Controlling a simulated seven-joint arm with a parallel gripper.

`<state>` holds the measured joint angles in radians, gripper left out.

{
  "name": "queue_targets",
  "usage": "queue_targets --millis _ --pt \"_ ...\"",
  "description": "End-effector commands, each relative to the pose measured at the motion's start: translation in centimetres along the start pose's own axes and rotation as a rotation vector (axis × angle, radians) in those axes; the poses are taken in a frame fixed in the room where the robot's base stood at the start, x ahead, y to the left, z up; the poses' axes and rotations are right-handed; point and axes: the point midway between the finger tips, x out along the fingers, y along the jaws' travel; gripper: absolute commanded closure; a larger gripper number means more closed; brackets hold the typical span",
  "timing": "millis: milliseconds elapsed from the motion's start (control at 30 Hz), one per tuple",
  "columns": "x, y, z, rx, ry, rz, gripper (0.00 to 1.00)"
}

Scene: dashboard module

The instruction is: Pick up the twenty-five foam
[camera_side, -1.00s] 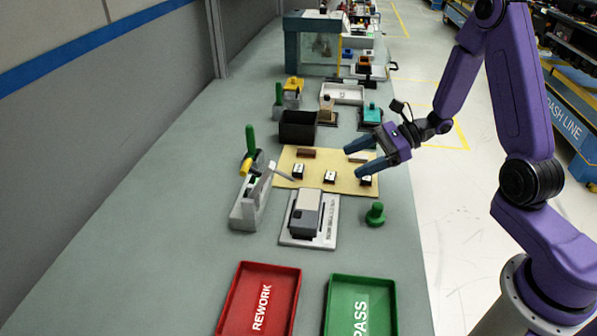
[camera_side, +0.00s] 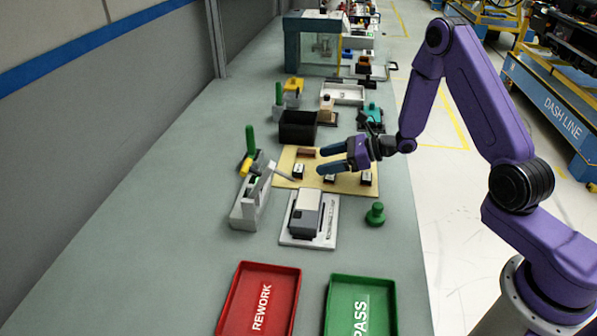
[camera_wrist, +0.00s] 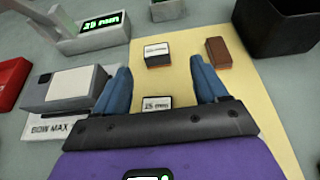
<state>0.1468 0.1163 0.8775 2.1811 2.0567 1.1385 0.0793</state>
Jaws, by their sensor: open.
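Small dark blocks with white labels sit on the tan mat (camera_side: 350,188): a left block (camera_side: 298,172), a middle block (camera_side: 329,179) and a right block (camera_side: 366,179). In the wrist view, the left block (camera_wrist: 157,54) lies ahead between my fingertips, its label too small to read. The middle block (camera_wrist: 156,103) lies lower between the finger bases; its label ends in "5 mm", the first digit unclear. I cannot tell which block is the twenty-five foam. My gripper (camera_side: 321,160) is open and empty above the mat; it also shows in the wrist view (camera_wrist: 161,68).
A brown block (camera_side: 306,152) lies at the mat's back edge, near a black bin (camera_side: 297,126). Red (camera_side: 228,308) and green (camera_side: 361,282) trays lie nearest.

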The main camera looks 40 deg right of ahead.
Motion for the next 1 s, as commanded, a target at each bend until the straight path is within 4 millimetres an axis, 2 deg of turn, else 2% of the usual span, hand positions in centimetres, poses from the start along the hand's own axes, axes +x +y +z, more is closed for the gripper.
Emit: queue_targets --millis 100,267,600,933,967,1000 --pt "1.2 0.1 0.0 -0.001 0.001 0.002 0.28" --pt "2.0 0.1 -0.1 0.000 0.001 0.001 0.28" --pt "6.2 0.6 -0.7 0.000 0.000 0.001 0.28" --pt "7.0 0.8 -0.7 -0.001 0.002 0.005 0.28" --pt "7.0 0.8 -0.7 -0.001 0.002 0.005 0.34" --pt "7.0 0.8 -0.7 -0.001 0.002 0.005 0.47"
